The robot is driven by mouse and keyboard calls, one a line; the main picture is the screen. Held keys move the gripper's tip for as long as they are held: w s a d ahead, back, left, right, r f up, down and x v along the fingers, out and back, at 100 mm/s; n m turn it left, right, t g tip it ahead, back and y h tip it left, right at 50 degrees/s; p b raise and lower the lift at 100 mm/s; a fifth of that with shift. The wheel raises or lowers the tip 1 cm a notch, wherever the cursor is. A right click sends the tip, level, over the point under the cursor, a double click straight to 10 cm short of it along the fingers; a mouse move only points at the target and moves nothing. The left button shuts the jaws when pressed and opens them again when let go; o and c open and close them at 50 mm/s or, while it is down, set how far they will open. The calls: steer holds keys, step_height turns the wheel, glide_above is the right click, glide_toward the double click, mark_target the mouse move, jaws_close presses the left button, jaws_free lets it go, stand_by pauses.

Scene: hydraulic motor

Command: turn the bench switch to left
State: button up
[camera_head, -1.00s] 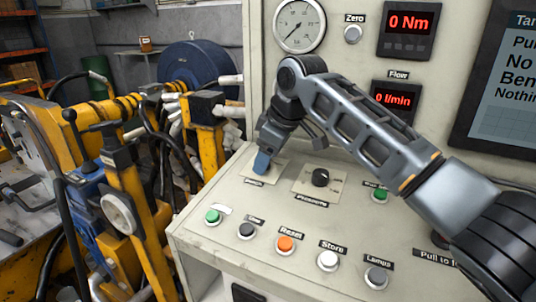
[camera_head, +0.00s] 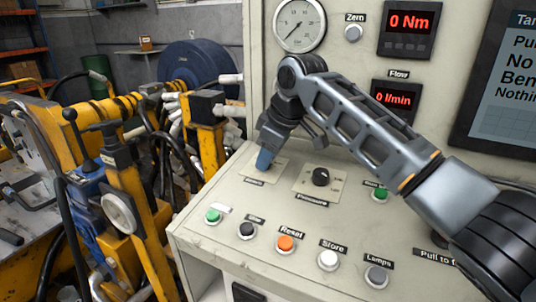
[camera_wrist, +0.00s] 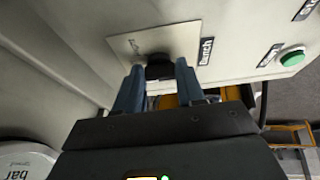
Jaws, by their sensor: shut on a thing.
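The bench switch is a black knob (camera_wrist: 160,66) on a pale square plate (camera_wrist: 128,44) marked "Bench", seen in the wrist view. My gripper (camera_wrist: 157,80) has its two blue fingers on either side of the knob, shut on it. In the head view my gripper (camera_head: 265,160) points down at the switch plate (camera_head: 279,168) on the left of the sloped console.
The Pressure knob (camera_head: 320,177) sits close to the right. A row of buttons, including an orange one (camera_head: 285,243), lies along the console front. A gauge (camera_head: 299,25) and red displays (camera_head: 408,22) are on the upright panel. Yellow machinery (camera_head: 135,215) stands left.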

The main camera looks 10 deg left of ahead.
mark_target(278, 166)
steer(key=n, duration=0.1)
steer(key=n+g+p, duration=0.1)
steer(key=n, duration=0.1)
steer(key=shift+w+n, duration=0.2)
steer(key=shift+n, duration=0.1)
steer(key=shift+w+n+g+b, duration=0.15)
steer(key=shift+n+g, duration=0.4)
steer(key=shift+n, duration=0.7)
steer(key=shift+w+n+g+b, duration=0.15)
steer(key=shift+n+g, duration=0.4)
steer(key=shift+n, duration=0.7)
steer(key=o, duration=1)
steer(key=shift+o, duration=0.2)
steer(key=shift+r, duration=0.1)
steer(key=b+v, duration=0.1)
steer(key=v, duration=0.6)
steer(key=shift+r, duration=0.35)
